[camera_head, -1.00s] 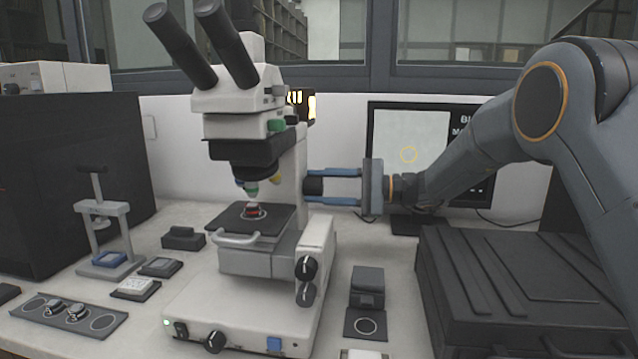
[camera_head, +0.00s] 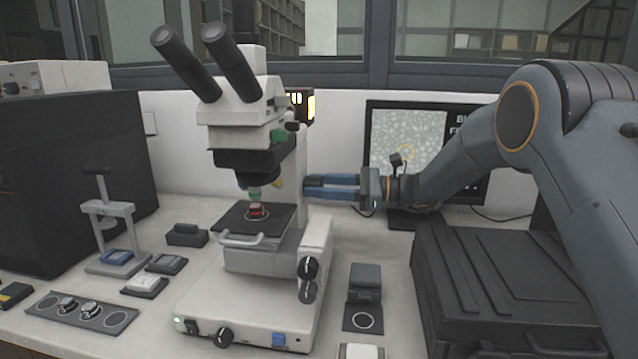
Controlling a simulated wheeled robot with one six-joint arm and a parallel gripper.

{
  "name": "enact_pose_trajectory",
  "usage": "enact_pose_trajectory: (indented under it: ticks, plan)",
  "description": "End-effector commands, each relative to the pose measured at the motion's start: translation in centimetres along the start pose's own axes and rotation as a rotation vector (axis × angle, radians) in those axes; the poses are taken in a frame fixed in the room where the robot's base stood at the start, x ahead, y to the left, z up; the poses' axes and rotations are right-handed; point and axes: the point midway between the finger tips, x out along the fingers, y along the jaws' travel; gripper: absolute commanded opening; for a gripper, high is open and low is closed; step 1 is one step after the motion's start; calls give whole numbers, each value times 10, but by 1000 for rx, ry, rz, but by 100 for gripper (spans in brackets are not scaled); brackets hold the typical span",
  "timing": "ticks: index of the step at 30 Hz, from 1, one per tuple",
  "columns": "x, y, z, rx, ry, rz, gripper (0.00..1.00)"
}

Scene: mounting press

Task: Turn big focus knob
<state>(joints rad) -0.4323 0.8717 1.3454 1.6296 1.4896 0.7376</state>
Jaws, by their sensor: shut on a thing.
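The microscope (camera_head: 265,302) stands in the middle of the bench, its head (camera_head: 232,104) above the stage (camera_head: 236,221). A small red sample (camera_head: 256,211) sits on the stage, right under a green-banded objective (camera_head: 255,194). My gripper (camera_head: 313,187), with blue fingers, reaches in from the right and is shut on the black big focus knob (camera_head: 309,188) at the right side of the column. The fingers cover most of this knob. Two other black knobs (camera_head: 307,268) are on the base's right side, apart from my gripper. The monitor (camera_head: 409,133) shows a grainy grey picture with an orange ring.
A large dark ribbed case (camera_head: 490,290) fills the right, below my arm. A small press (camera_head: 110,232) and a tray with round slots (camera_head: 82,311) are at left. A dark block and ringed pad (camera_head: 363,318) lie right of the base.

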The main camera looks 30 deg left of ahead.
Motion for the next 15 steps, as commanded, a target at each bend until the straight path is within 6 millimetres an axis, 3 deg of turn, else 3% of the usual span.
enact_pose_trajectory:
  ticks: [15]
  plan:
    - [-1,0,-2,88,-1,-1,17]
